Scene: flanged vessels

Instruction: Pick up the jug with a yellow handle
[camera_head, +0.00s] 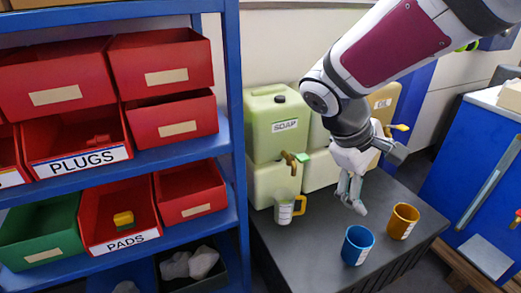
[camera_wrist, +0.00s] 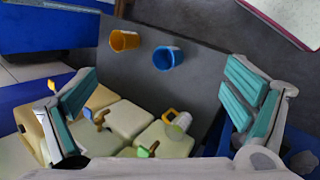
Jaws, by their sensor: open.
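The jug (camera_head: 284,212), pale and translucent with a yellow handle on its right side, stands upright on the dark table near its left side, in front of the containers. In the wrist view the jug (camera_wrist: 182,122) shows low and right of centre, between the finger lines, with its handle toward the upper left. My gripper (camera_head: 374,180) is open and empty, above the table and to the right of the jug. In the wrist view its two fingers (camera_wrist: 163,104) are spread wide at left and right. The jug is apart from them.
A blue mug (camera_head: 357,245) and an orange mug (camera_head: 403,221) stand on the table, right of the jug. Pale green soap containers (camera_head: 278,122) with taps stand behind it; a brown tap (camera_head: 289,160) hangs just above the jug. A blue shelf (camera_head: 237,120) with bins stands left.

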